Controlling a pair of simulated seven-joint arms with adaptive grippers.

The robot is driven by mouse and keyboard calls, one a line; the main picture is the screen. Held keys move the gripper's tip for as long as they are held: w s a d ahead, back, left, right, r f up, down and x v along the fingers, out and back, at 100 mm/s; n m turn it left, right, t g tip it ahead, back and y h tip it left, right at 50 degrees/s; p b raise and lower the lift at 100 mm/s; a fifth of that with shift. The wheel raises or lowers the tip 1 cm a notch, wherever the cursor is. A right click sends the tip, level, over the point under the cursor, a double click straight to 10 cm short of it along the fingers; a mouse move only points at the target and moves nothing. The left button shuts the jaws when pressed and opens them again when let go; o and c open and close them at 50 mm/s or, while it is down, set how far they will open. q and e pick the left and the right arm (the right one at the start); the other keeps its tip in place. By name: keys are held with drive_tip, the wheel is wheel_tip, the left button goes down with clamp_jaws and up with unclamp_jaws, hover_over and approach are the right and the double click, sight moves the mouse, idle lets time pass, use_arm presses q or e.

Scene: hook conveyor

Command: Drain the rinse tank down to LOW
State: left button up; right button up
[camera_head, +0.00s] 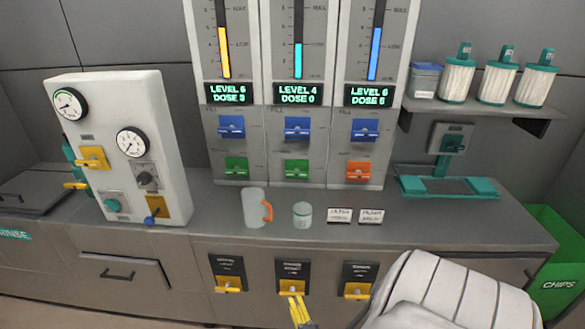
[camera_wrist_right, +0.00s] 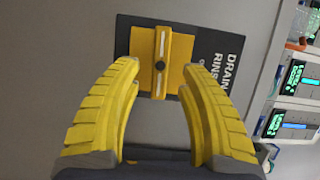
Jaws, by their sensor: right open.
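The middle drain valve (camera_head: 292,287) on the cabinet front has a yellow handle on a black plate. In the right wrist view its plate (camera_wrist_right: 219,60) reads "DRAIN RINS", partly cut off. My right gripper (camera_head: 296,303) is in front of it, open. In the right wrist view the yellow handle (camera_wrist_right: 160,50) sits between the fingertips of my gripper (camera_wrist_right: 162,70); I cannot tell whether they touch it. The middle tank gauge (camera_head: 298,58) holds a cyan column. Its display (camera_head: 296,94) reads LEVEL 4, DOSE 0. My left gripper is not in view.
Similar yellow drain valves stand left (camera_head: 229,284) and right (camera_head: 357,290). A jug (camera_head: 254,208), a small jar (camera_head: 302,215) and two cards (camera_head: 340,215) are on the counter (camera_head: 430,225). A gauge panel (camera_head: 105,150) stands left and a green bin (camera_head: 560,270) right.

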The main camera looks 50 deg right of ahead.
drive_tip(key=v, duration=0.7)
drive_tip(key=shift+s, duration=0.1)
